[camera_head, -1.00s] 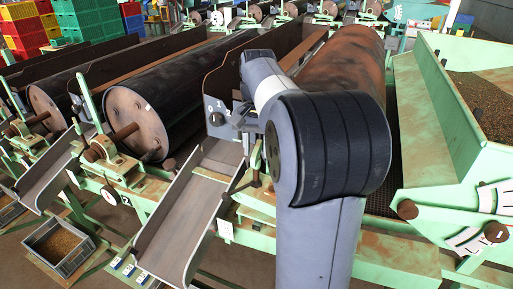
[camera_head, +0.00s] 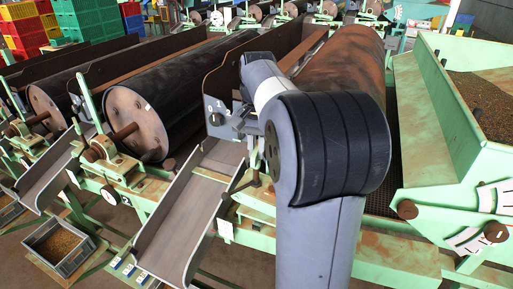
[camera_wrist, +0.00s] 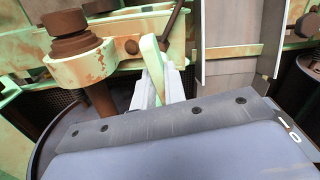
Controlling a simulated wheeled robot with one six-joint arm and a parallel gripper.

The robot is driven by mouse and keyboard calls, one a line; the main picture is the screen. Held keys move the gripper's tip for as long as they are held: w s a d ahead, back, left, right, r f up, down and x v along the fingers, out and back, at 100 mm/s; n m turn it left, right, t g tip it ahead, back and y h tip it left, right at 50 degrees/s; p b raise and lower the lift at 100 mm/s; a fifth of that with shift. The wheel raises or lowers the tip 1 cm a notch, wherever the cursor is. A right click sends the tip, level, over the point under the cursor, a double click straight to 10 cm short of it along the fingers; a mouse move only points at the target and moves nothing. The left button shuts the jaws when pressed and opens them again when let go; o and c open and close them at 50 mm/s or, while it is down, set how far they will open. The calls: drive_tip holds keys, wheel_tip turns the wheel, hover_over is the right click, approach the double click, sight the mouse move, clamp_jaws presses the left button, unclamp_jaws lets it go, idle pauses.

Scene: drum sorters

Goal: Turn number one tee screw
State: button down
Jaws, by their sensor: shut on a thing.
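In the wrist view, my gripper (camera_wrist: 160,92) has its light grey fingers closed around a pale green bar (camera_wrist: 151,54). The bar stands up between the fingertips and is the likely tee screw handle, though its lower end is hidden. A rusty rod (camera_wrist: 173,24) leans just behind it, apart from the fingers. In the head view, my arm covers most of this place. The tee screw cannot be made out there.
In the wrist view, a rusty capped post (camera_wrist: 70,40) in a pale green collar stands left of the fingers. A black drum (camera_head: 180,95) lies left, and a green hopper (camera_head: 430,125) stands right.

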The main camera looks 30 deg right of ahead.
drive_tip(key=n+p, duration=0.2)
drive_tip(key=n, duration=0.1)
drive_tip(key=shift+r+n, duration=0.15)
drive_tip(key=shift+n, duration=0.15)
drive_tip(key=n+p, duration=0.1)
drive_tip(key=n, duration=0.2)
drive_tip(key=shift+n+p, duration=0.3)
drive_tip(key=n+p, duration=0.1)
drive_tip(key=n, duration=0.2)
drive_tip(key=shift+n, duration=0.3)
drive_tip(key=n+p, duration=0.1)
drive_tip(key=n, duration=0.2)
drive_tip(key=shift+n, duration=0.3)
drive_tip(key=n, duration=0.3)
drive_tip(key=shift+n, duration=0.3)
drive_tip(key=n, duration=0.3)
drive_tip(key=shift+f+n, duration=0.2)
drive_tip(key=shift+n, duration=0.2)
drive_tip(key=n, duration=0.4)
drive_tip(key=shift+n, duration=1.7)
